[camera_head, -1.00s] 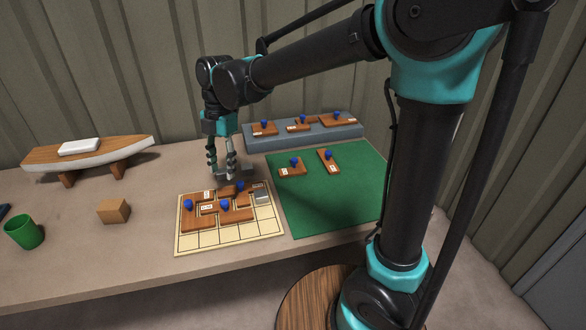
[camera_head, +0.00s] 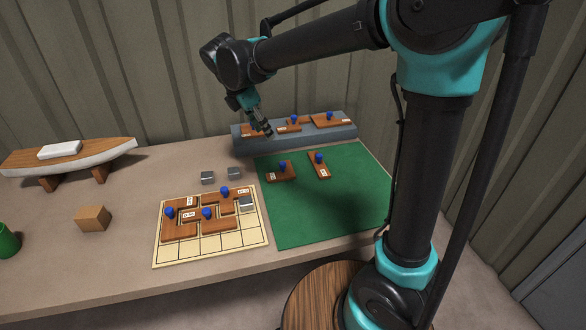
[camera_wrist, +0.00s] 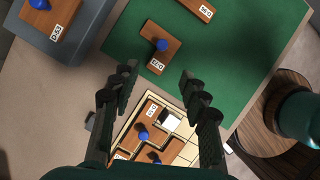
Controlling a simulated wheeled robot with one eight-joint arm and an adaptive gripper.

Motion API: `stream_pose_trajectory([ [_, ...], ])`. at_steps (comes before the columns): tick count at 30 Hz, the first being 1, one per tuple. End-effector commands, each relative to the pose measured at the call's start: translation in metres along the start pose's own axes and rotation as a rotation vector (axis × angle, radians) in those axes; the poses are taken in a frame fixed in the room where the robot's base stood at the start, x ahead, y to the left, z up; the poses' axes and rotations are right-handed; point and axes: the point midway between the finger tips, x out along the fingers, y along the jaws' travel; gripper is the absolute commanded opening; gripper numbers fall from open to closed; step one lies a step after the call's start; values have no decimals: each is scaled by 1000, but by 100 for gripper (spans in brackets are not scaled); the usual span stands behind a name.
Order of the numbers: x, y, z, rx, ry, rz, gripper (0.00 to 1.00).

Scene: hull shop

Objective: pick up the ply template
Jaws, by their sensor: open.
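Several brown wooden ply templates with blue knobs and white labels are in view; I cannot tell which one the task means. Two lie on the green mat: a left one (camera_head: 280,172), also in the wrist view (camera_wrist: 157,48), and a narrower right one (camera_head: 319,166). Others sit on the gridded board (camera_head: 209,250) and on the grey ledge (camera_head: 335,135). My gripper (camera_head: 266,131) is open and empty, raised in front of the ledge near the mat's far left edge. In the wrist view its fingers (camera_wrist: 158,72) spread either side of the left mat template's labelled end, apart from it.
Two small grey blocks (camera_head: 208,178) stand behind the board, and another grey block (camera_head: 246,203) is on it. A wooden block (camera_head: 93,218), a green cup (camera_head: 8,241) and a boat model (camera_head: 70,156) stand left. The green mat's (camera_head: 320,220) front is clear.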

Motion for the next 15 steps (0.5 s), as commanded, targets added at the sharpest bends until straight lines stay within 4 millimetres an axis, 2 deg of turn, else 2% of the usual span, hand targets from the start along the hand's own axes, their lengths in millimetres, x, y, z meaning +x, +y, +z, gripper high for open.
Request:
stream_pose_trajectory([
  [5,25,0,2,8,-8,1,45],
  [15,92,0,2,7,-7,0,45],
])
